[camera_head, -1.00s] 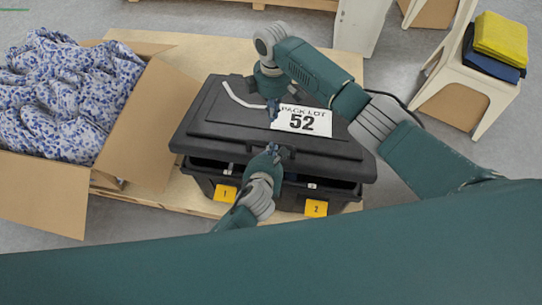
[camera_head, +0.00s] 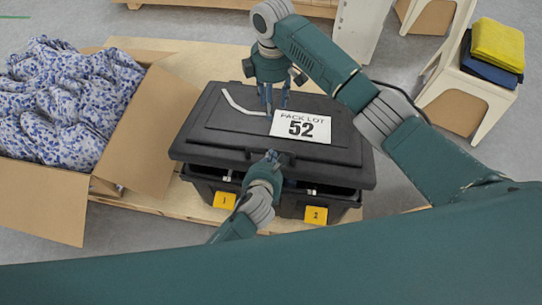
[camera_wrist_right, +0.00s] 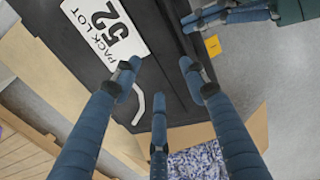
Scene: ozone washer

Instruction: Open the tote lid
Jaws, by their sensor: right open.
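A black tote (camera_head: 270,205) stands on a wooden pallet, with its black lid (camera_head: 215,125) over it. A dark gap shows between the lid's front edge and the tote body. The lid carries a white "PACK LOT 52" label (camera_head: 318,131) and a white curved strip (camera_head: 240,104). My left gripper (camera_head: 272,156) is at the middle of the lid's front edge; its finger opening cannot be made out. My right gripper (camera_head: 275,107) points down above the lid beside the label. In the right wrist view its fingers (camera_wrist_right: 158,80) are spread and empty, over the lid.
An open cardboard box (camera_head: 150,130) of blue-and-white floral fabric (camera_head: 60,95) stands close on the left. Yellow tags (camera_head: 316,214) mark the tote front. A pale stool (camera_head: 480,85) with folded yellow and blue cloths (camera_head: 497,45) is at the right.

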